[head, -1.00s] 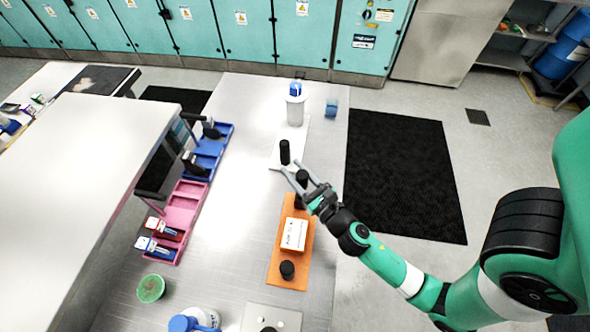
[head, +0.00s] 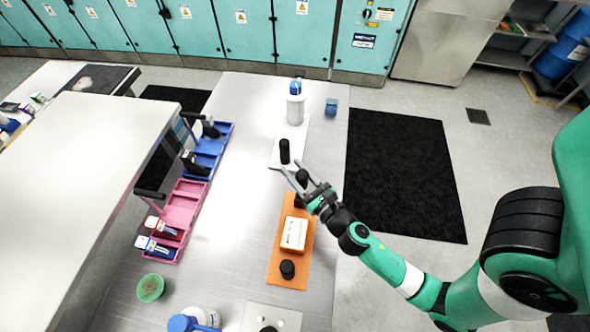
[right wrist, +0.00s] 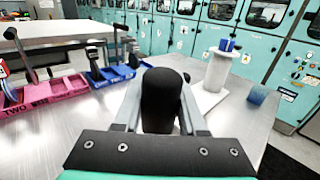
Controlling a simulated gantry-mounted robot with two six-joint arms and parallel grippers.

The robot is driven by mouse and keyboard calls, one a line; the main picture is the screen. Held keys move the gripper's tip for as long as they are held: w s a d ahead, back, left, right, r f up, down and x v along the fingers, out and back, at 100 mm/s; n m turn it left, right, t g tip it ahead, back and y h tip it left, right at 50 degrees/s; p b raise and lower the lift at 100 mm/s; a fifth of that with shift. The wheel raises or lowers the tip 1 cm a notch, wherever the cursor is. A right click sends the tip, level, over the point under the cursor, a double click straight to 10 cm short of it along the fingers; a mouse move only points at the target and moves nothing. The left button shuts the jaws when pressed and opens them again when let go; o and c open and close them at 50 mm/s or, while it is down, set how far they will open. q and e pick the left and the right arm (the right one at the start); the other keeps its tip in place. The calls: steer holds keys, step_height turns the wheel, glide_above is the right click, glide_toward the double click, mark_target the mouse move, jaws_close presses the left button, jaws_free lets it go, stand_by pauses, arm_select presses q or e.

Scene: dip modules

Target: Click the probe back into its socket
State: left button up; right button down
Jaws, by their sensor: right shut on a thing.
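My right gripper (head: 302,177) is at the middle of the metal bench, above the far end of an orange board. It is shut on a black rounded cylinder (right wrist: 162,95), likely the probe or its handle, which stands upright between the fingers in the right wrist view. The lower end of this cylinder is hidden by the gripper. Another black cylinder (head: 285,151) stands upright on the white plate (head: 297,136), just beyond the fingertips. I cannot tell which part is the socket. My left gripper is not in view.
The orange board (head: 274,262) carries a white box (head: 294,232) and a black knob (head: 287,269). A white post (head: 295,112) with a blue top stands behind, a blue cup (head: 332,107) to its right. Blue (head: 218,145) and pink (head: 183,205) trays line the left; a green bowl (head: 150,288) is nearer.

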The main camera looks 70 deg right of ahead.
steer(key=shift+f+b, duration=2.75)
steer(key=shift+f, duration=0.35)
stand_by(1.9)
jaws_free()
stand_by(0.3)
steer(key=shift+r, duration=0.15)
step_height(320, 180, up, 9)
steer(key=p, duration=0.9)
stand_by(0.6)
